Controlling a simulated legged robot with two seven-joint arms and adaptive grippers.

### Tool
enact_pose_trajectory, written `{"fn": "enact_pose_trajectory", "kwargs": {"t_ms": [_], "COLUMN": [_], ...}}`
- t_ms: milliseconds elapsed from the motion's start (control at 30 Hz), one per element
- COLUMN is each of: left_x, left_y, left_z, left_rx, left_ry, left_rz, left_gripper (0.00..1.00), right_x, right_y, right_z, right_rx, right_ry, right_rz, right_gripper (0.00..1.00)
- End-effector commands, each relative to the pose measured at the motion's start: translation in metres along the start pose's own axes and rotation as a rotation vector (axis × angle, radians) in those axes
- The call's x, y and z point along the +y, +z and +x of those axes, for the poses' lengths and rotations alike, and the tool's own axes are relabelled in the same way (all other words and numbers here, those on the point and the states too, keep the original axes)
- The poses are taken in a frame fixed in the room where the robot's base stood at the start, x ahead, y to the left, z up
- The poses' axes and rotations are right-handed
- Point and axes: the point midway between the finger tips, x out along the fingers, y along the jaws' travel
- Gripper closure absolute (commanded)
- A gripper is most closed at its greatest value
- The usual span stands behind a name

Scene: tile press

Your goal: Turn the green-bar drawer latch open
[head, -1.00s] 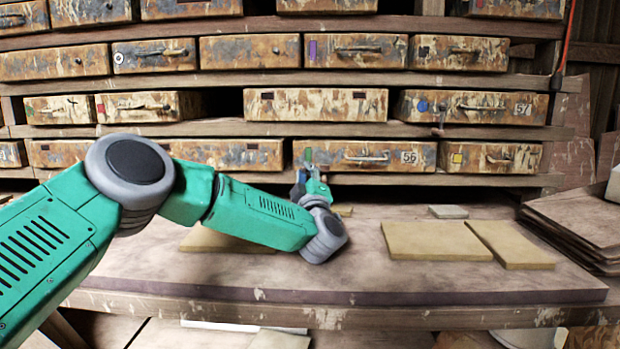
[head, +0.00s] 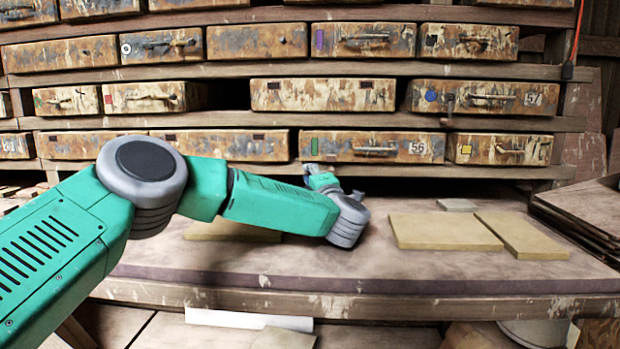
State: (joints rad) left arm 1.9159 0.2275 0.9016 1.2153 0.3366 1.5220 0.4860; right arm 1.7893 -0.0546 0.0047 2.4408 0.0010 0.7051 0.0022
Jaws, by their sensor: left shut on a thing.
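The green-bar drawer (head: 345,147) is in the lower row in the head view, with a green bar (head: 314,146) at its left, a metal handle and the number 56. It looks closed. My left gripper (head: 318,172) is small and far off at this drawer's lower left edge, below the green bar. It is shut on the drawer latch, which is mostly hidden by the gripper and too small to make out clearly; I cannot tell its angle. My right gripper is not in view.
Below the drawers is a workbench (head: 330,275) with flat tan tiles (head: 443,231) to the right and one behind my left arm. A stack of dark boards (head: 590,215) stands at the right edge. The neighbouring drawer (head: 500,149) has a yellow mark.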

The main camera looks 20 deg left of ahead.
Motion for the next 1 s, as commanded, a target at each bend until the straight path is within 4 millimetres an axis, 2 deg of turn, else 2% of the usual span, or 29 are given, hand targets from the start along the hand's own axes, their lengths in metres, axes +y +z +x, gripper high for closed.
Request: {"fn": "enact_pose_trajectory", "kwargs": {"t_ms": [33, 467, 500, 533, 867, 1000], "left_x": [-0.0051, -0.0084, -0.0088, -0.0089, -0.0050, -0.0041], "left_y": [0.0010, 0.0008, 0.0008, 0.0008, 0.0001, 0.0008], "left_z": [-0.0027, -0.0033, -0.0033, -0.0034, -0.0015, -0.0089], "left_rx": [-0.002, 0.000, 0.000, -0.001, 0.002, 0.000], "left_ry": [-0.010, -0.017, -0.018, -0.018, -0.012, -0.011], "left_rz": [-0.002, -0.006, -0.006, -0.005, -0.008, -0.009], "left_gripper": [1.00, 1.00, 0.78, 0.71, 0.71, 0.71], "right_x": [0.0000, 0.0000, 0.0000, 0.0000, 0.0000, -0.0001], "right_y": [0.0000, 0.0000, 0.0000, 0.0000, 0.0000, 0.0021], "right_z": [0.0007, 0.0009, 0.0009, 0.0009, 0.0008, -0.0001], "right_rx": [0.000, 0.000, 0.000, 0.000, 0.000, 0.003], "right_ry": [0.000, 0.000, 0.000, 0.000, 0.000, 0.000], "right_rz": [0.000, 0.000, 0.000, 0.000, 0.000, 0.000], "right_gripper": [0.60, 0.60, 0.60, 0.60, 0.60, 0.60]}}
